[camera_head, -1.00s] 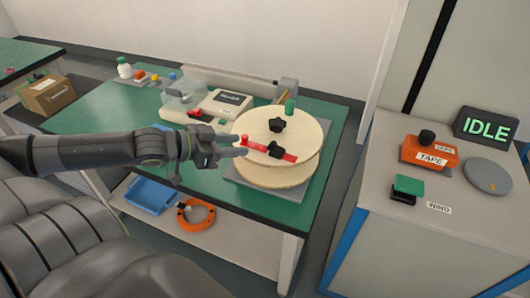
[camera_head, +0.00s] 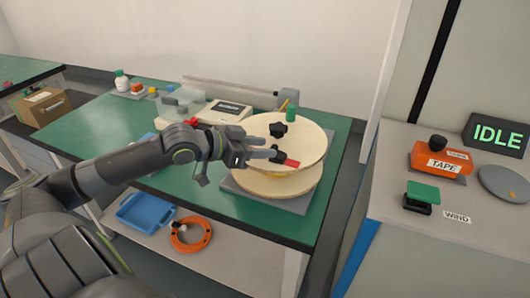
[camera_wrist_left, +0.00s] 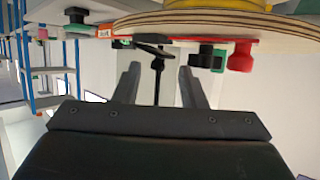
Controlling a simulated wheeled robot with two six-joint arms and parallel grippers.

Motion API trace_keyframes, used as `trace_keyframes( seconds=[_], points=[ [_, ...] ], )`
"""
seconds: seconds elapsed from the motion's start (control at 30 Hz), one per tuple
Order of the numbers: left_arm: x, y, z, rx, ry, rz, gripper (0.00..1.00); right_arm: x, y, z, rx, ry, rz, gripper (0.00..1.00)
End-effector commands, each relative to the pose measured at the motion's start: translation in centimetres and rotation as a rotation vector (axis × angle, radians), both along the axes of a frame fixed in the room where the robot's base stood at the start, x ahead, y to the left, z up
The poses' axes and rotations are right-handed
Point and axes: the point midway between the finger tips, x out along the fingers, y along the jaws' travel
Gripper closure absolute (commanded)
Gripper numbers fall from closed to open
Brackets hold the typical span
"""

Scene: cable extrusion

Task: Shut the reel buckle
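The reel has two round pale wooden discs (camera_head: 303,135). A red strap (camera_head: 291,163) with a black clip-like piece (camera_head: 279,154) lies on its upper disc; a black knob (camera_head: 278,130) stands behind. In the left wrist view, which looks upside down, the disc edge (camera_wrist_left: 175,18) crosses the top, with a red knob (camera_wrist_left: 243,56) and a black block (camera_wrist_left: 207,53) beside the red strip. My left gripper (camera_head: 268,148) is at the reel's left side, over the strap, hiding its left part. Its fingers are apart (camera_wrist_left: 160,80). A dark stemmed piece shows between them; I cannot tell whether they touch it.
The reel stands on a grey plate (camera_head: 240,190) on the green table (camera_head: 110,115). A white device (camera_head: 227,111) and a green cylinder (camera_head: 291,114) are behind.

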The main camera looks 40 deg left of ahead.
Motion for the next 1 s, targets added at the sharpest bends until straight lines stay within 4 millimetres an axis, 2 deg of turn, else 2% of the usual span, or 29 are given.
trace_keyframes(
  seconds=[0.2, 0.57, 0.87, 1.0],
  points=[
    [0.93, -0.59, -0.39, -0.002, 0.0, -0.004, 0.62, 0.2, -0.04, -0.27, -0.001, 0.0, 0.0, 1.0],
    [1.1, -0.69, -0.5, -0.001, 0.003, -0.005, 0.62, 0.34, -0.02, -0.24, -0.001, -0.001, 0.0, 1.0],
    [1.08, -0.71, -0.49, -0.001, 0.003, -0.006, 0.99, 0.32, -0.02, -0.25, 0.0, -0.001, 0.0, 1.0],
    [1.06, -0.7, -0.53, -0.009, 0.002, -0.006, 1.0, 0.3, -0.02, -0.19, 0.0, -0.001, 0.0, 1.0]
  ],
)
